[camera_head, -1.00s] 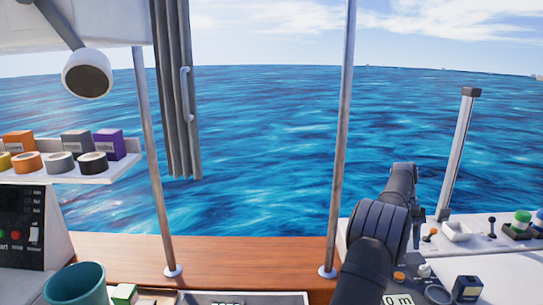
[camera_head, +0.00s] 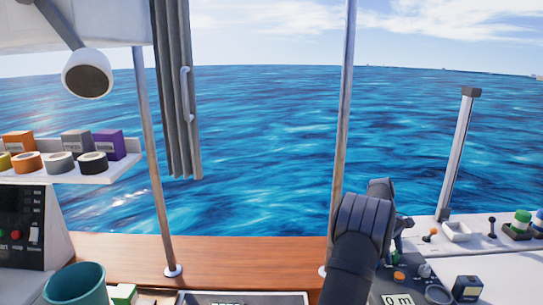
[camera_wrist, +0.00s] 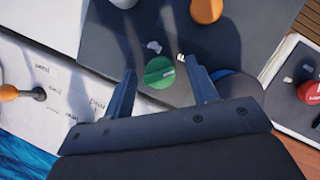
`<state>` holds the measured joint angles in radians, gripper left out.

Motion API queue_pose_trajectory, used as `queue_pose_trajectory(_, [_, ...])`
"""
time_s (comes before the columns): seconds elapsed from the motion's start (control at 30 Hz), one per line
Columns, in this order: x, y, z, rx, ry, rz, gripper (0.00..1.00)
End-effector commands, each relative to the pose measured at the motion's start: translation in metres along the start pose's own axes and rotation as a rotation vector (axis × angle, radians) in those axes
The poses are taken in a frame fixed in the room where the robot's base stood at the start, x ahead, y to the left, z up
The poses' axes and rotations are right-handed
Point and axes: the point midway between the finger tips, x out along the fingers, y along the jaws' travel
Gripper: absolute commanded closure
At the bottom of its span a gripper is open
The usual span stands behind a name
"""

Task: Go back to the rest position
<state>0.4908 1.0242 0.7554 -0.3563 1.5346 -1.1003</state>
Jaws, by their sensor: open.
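My gripper (camera_wrist: 163,78) is open in the wrist view, its two dark fingers spread apart with nothing between the tips. Beyond them a green round knob (camera_wrist: 158,73) with a pale pointer mark sits on a dark grey panel (camera_wrist: 140,22). It appears between the fingers; I cannot tell how far it is from them. In the head view my dark arm rises at lower right and bends over the console, hiding most of the gripper.
An orange knob (camera_wrist: 206,9), an orange-tipped lever (camera_wrist: 10,92) and a red button (camera_wrist: 310,92) surround the gripper. A teal cup (camera_head: 75,284) stands at lower left. A shelf (camera_head: 115,172) holds tape rolls and boxes. Metal poles (camera_head: 342,130) rise from the wooden ledge (camera_head: 235,255).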

Motion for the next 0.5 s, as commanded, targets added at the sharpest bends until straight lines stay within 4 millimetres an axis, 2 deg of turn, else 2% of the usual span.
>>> queue_pose_trajectory(0.5, [-0.0001,-0.0034,0.0017,-0.464,0.000,0.193,0.47])
